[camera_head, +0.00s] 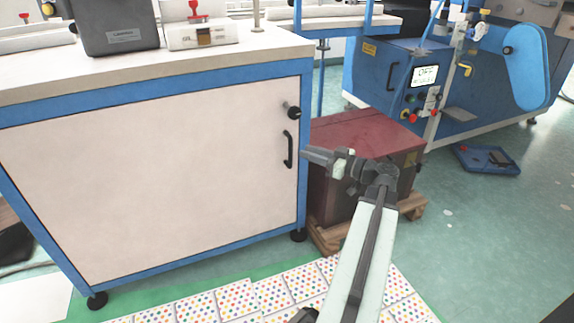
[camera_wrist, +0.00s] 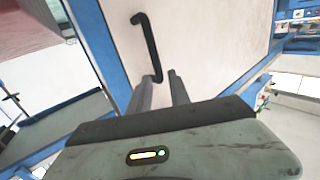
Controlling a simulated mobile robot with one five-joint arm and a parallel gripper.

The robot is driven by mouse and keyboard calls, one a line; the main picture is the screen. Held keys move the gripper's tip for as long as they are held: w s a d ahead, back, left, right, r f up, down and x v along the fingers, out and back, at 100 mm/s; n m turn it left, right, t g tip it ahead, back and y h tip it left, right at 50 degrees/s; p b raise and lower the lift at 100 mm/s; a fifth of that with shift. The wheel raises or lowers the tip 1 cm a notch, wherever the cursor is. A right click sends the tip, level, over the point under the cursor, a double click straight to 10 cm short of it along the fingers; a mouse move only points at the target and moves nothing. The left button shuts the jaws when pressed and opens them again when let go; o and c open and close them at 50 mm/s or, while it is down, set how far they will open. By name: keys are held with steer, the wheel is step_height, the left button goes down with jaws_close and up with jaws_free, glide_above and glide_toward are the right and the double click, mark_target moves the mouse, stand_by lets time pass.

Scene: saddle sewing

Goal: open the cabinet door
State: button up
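The cabinet door (camera_head: 150,180) is a large off-white panel set in a blue frame, and it looks closed. Its black bar handle (camera_head: 288,149) is upright near the door's right edge, below a round black knob (camera_head: 294,112). My gripper (camera_head: 306,155) reaches in from the right, just beside the handle, pointing at the door. In the wrist view, the two grey fingers of my gripper (camera_wrist: 160,80) stand apart. One end of the handle (camera_wrist: 150,45) shows in line with the gap between them. I cannot tell whether they touch it.
A dark red box (camera_head: 365,150) on a wooden pallet (camera_head: 412,207) stands right of the cabinet, behind my arm. A dotted mat (camera_head: 230,300) lies in front. A blue machine (camera_head: 400,85) is at the back right. A blue tray (camera_head: 485,160) lies on the otherwise open green floor there.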

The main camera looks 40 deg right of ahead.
glide_above(290, 164)
steer(key=shift+w+d, duration=0.2)
steer(key=shift+d, duration=0.15)
jaws_close()
stand_by(1.6)
